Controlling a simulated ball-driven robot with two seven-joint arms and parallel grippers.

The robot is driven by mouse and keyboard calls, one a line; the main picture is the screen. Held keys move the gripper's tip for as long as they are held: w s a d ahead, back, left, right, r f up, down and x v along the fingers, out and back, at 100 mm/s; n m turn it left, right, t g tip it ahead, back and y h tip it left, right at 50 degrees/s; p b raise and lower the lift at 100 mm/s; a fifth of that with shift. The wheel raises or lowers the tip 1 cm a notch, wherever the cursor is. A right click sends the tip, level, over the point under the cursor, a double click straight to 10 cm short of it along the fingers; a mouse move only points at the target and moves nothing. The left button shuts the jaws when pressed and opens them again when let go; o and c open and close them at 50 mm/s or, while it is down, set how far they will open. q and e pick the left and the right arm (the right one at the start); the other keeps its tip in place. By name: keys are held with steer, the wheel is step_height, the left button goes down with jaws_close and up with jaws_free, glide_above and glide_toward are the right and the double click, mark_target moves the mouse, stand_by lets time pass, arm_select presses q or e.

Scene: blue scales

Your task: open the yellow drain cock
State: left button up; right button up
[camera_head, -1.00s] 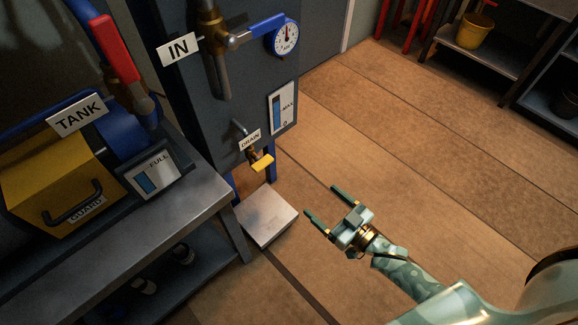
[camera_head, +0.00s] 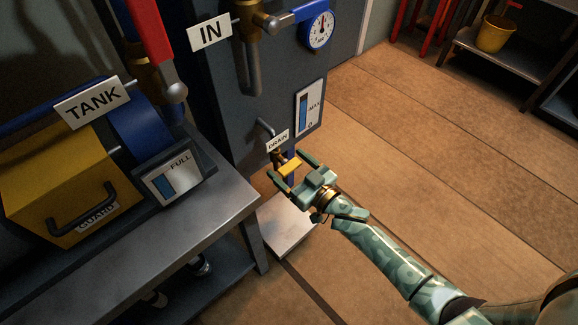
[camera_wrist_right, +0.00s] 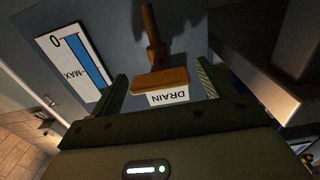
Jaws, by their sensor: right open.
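The yellow drain cock (camera_head: 290,165) is on a short brass pipe low on the dark cabinet, just under the white DRAIN label (camera_head: 278,141). My right gripper (camera_head: 289,168) is open at the cock, with a finger on each side of the yellow handle in the head view. In the right wrist view the handle (camera_wrist_right: 160,80) shows as an orange-brown bar between the two open fingers (camera_wrist_right: 160,85), with a gap on either side. The DRAIN label (camera_wrist_right: 168,97) partly shows beside it. My left gripper is not in view.
A metal bench (camera_head: 215,205) with the yellow guard box (camera_head: 50,185) stands at the left. A pale slab (camera_head: 285,228) lies on the floor below the cock. The IN valve's blue lever (camera_head: 290,18) and a gauge (camera_head: 318,30) are above. Open floor lies to the right.

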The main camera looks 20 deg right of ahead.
steer(key=shift+w, duration=0.15)
steer(key=c, duration=1)
